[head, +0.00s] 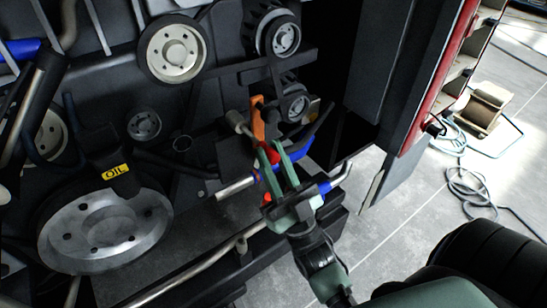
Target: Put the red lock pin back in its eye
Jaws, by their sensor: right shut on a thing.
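My right gripper (271,150) reaches into the engine bay from the lower right, its green fingers pointing up. It is shut on a small red thing, the red lock pin (270,157), which shows between and beside the fingertips. The fingers hide much of the pin. An orange upright part (257,120) stands just above the fingertips, with a grey rod end (237,122) to its left. I cannot make out the pin's eye, nor tell whether the pin touches anything there. My left gripper is not in view.
Pulleys (172,52) and a large grey wheel (103,228) fill the left. Blue-ended hoses (235,187) lie close around the gripper. A black box with a yellow OIL label (115,172) hangs at the left. Open tiled floor (400,225) lies right, with a cable (470,185) on it.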

